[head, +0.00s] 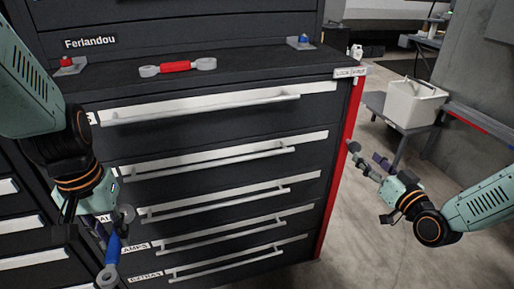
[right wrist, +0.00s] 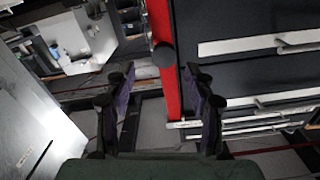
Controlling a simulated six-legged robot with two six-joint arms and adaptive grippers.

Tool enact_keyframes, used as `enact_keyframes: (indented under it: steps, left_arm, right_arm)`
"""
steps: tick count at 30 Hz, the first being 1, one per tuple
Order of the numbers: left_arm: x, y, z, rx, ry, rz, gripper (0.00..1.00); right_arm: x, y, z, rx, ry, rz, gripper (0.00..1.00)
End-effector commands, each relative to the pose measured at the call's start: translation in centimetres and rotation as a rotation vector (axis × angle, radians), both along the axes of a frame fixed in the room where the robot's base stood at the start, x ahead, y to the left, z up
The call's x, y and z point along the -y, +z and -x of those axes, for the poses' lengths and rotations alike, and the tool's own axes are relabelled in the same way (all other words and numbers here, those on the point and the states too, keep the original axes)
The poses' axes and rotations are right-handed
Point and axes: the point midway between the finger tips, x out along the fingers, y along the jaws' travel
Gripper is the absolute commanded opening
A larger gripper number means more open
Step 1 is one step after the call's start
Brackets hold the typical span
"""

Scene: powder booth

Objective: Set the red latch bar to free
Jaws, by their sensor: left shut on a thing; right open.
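The red latch bar (head: 336,172) runs down the right front edge of the dark drawer cabinet, its top at a small white label (head: 350,72) whose lettering is hard to read. In the right wrist view the bar (right wrist: 159,22) carries a dark round knob (right wrist: 163,56). My right gripper (head: 366,160) is open beside the bar, to its right. In its wrist view the knob lies beyond and between the open fingertips (right wrist: 158,78), with nothing gripped. My left gripper (head: 112,222) is shut on a blue wrench (head: 112,254) hanging before the drawers at the left.
A red wrench (head: 177,67) lies on the cabinet's top (head: 235,75). Long handles (head: 215,108) stick out from the drawers. A white bin (head: 414,103) stands on a grey bench at the right.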

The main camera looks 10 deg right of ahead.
Motion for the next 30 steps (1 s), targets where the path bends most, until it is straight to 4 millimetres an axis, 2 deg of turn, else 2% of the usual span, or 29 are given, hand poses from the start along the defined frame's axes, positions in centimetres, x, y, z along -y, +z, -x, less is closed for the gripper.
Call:
enact_keyframes:
  steps: [8,26,30]
  left_arm:
    - [0.0,0.0,0.0,0.001,0.0,0.0,0.0]
    - [0.0,0.0,0.0,0.001,0.0,0.0,0.0]
    - [0.0,0.0,0.0,0.001,-0.001,0.001,0.0]
  right_arm:
    - [0.0,0.1,1.2,0.002,0.001,-0.002,0.54]
    - [-0.1,0.0,1.2,-0.001,0.002,-0.005,0.54]
    - [0.2,-1.5,1.4,-0.074,-0.022,-0.054,0.54]
